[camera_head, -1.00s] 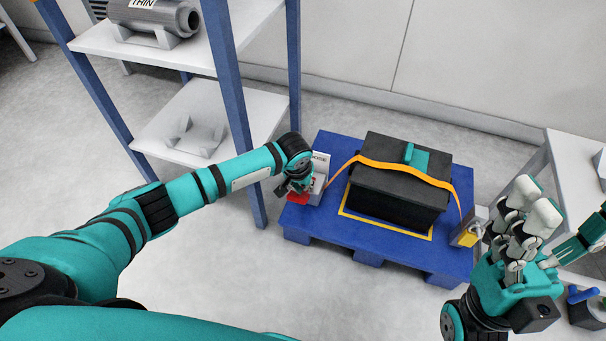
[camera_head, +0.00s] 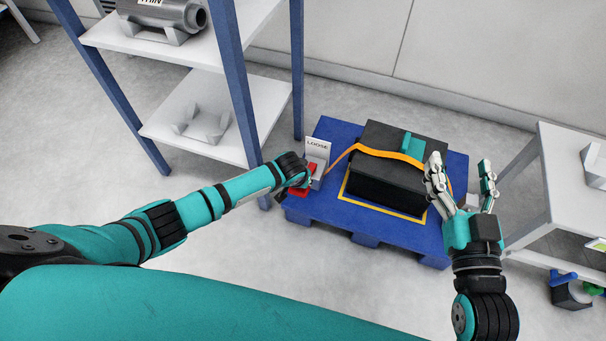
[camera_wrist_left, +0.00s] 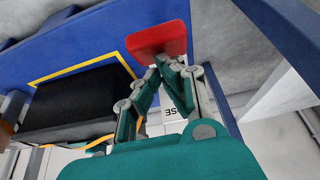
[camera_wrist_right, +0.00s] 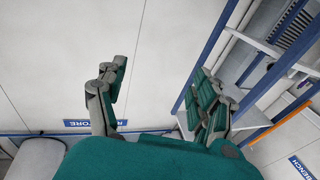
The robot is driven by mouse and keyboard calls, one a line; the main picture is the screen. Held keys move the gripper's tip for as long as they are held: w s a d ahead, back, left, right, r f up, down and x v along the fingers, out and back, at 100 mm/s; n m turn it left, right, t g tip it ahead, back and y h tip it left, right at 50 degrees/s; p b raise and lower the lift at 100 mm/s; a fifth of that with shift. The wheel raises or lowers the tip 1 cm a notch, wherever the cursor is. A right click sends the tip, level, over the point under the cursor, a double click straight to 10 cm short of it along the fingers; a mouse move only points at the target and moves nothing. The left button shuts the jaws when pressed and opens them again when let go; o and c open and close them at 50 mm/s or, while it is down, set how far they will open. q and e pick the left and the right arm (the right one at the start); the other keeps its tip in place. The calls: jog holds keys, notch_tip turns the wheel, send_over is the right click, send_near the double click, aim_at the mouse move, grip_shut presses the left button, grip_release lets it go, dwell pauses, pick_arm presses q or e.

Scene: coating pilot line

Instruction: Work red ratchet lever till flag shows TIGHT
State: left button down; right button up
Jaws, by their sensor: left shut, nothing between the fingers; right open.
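The red ratchet lever (camera_head: 294,191) is at the left end of the blue pallet, partly hidden by my left gripper. Its red plate (camera_wrist_left: 160,38) fills the top middle of the left wrist view. The flag panel (camera_head: 317,146) above it reads LOOSE. An orange strap (camera_head: 390,155) runs from the ratchet over a black box (camera_head: 385,188). My left gripper (camera_wrist_left: 166,64) is shut and empty, its tips at the plate's near edge; I cannot tell whether they touch. My right gripper (camera_head: 462,168) is open and empty, raised in front of the box's right end.
The blue pallet (camera_head: 320,220) stands on a clear floor. A shelf rack (camera_head: 240,105) with blue posts is close to my left arm. A white table (camera_head: 575,165) stands at the right, with a dark item with a blue handle (camera_head: 570,290) below.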

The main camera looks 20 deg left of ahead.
aim_at(300, 191)
pick_arm(q)
jog(key=shift+s+f+t, duration=0.3)
jog(key=shift+s+f, duration=0.05)
jog(key=shift+f, duration=0.05)
jog(key=shift+s+f+t+p, duration=0.35)
jog(key=shift+f+t+p, duration=0.1)
jog(key=shift+f, duration=0.2)
jog(key=shift+s+f, duration=0.3)
jog(key=shift+f, duration=0.3)
jog(key=shift+s+f, duration=0.15)
jog(key=shift+f, duration=0.15)
jog(key=shift+s+f, duration=0.25)
jog(key=shift+f, duration=0.4)
pick_arm(e)
jog(key=shift+s+d+f+g+h, duration=0.1)
jog(key=shift+d+f+g+h, duration=0.1)
jog(key=shift+f+g, duration=0.5)
jog(key=shift+s+d+f+g+h, duration=0.1)
jog(key=shift+d+f+g+h, duration=0.15)
jog(key=shift+f, duration=0.75)
pick_arm(q)
jog(key=shift+s+f, duration=0.1)
jog(key=shift+f, duration=0.05)
pick_arm(e)
jog(key=shift+a, duration=0.2)
